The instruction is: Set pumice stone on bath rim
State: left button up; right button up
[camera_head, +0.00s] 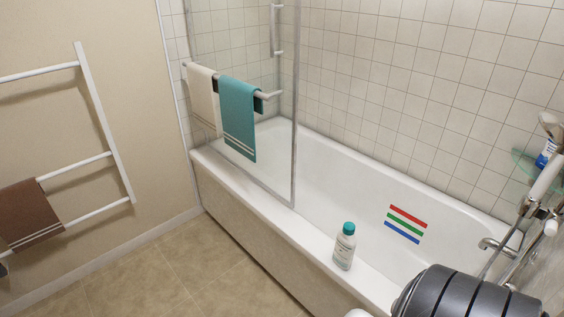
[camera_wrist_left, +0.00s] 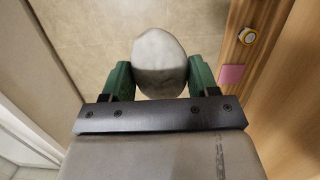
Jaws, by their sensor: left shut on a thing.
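A pale grey, rounded stone (camera_wrist_left: 160,52), which looks like the pumice stone, is between the green fingers of my left gripper (camera_wrist_left: 160,78) in the left wrist view. The gripper is shut on it and holds it above a tiled floor. The white bath (camera_head: 330,165) stands along the tiled wall in the head view. Its near rim (camera_head: 310,235) runs from the upper left to the lower right. The stone and both grippers are out of the head view.
A white bottle with a teal cap (camera_head: 345,248) stands on the near rim. A glass screen (camera_head: 285,130) with towels (camera_head: 238,115) covers the rim's far part. The rim between screen and bottle is clear. A wooden surface (camera_wrist_left: 285,110) holds a pink block (camera_wrist_left: 232,75).

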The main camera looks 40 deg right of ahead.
aim_at(377, 290)
jog(key=z, duration=2.15)
jog(key=i+j+z, duration=0.1)
jog(key=z, duration=0.3)
jog(key=j+z, duration=0.15)
jog(key=z, duration=0.3)
jog(key=i+j+z, duration=0.1)
jog(key=z, duration=0.3)
jog(key=j+z, duration=0.15)
jog(key=z, duration=0.25)
jog(key=j+z, duration=0.45)
jog(key=k+j+z, duration=0.1)
jog(key=j+z, duration=0.35)
jog(key=k+j+z, duration=0.1)
jog(key=j+z, duration=0.15)
jog(key=z, duration=0.2)
jog(key=k+j+z, duration=0.2)
jog(key=z, duration=0.25)
jog(key=k+j+z, duration=0.2)
jog(key=k+j, duration=0.85)
